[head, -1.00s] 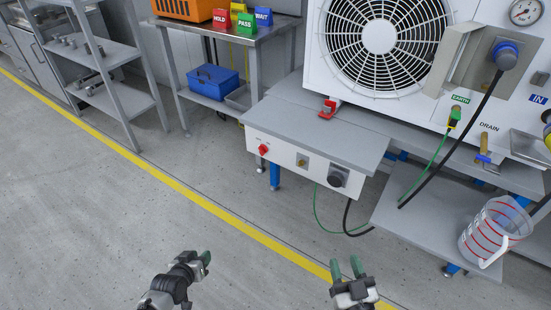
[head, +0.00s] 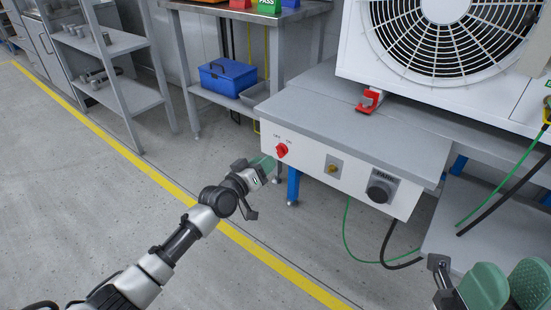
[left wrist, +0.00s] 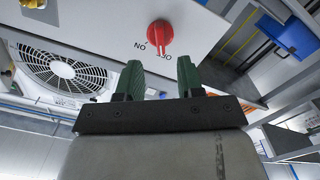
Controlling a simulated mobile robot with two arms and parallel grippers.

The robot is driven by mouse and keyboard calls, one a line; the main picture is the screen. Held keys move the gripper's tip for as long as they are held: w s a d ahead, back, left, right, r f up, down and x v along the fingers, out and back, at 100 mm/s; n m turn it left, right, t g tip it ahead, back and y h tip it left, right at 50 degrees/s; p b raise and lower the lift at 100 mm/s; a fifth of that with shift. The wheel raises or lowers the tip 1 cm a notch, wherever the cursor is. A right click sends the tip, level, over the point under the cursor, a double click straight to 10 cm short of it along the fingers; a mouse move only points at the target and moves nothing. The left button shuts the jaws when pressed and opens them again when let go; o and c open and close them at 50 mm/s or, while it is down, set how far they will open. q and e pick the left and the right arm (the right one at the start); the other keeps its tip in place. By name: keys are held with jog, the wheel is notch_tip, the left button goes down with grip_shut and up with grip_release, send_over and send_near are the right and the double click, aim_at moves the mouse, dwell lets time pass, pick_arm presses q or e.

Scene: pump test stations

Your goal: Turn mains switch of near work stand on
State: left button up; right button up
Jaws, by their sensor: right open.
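The mains switch is a red rotary knob (head: 281,150) on the white front panel of the near work stand (head: 310,160), with OFF and ON lettering above it. In the left wrist view the knob (left wrist: 160,34) shows close ahead, its narrow end by the OFF lettering. My left gripper (head: 264,164) is just below and left of the knob. Its two green fingers (left wrist: 158,80) are apart and empty, and I see a gap between them and the knob. My right gripper (head: 500,287) is open and empty at the lower right, away from the panel.
The panel also carries a brass fitting (head: 332,168) and a black round socket (head: 380,189). A large white fan unit (head: 360,55) stands behind, with a red clamp (head: 370,100) at its foot. Green and black cables hang at the right. The floor at left is clear.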

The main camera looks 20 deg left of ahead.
aim_at(277, 152)
pick_arm(q)
jog(key=b+x, duration=0.1)
jog(key=x, duration=0.4)
jog(key=shift+w+f+b, duration=0.1)
jog(key=shift+w+b, duration=0.1)
jog(key=shift+b, duration=0.2)
grip_shut()
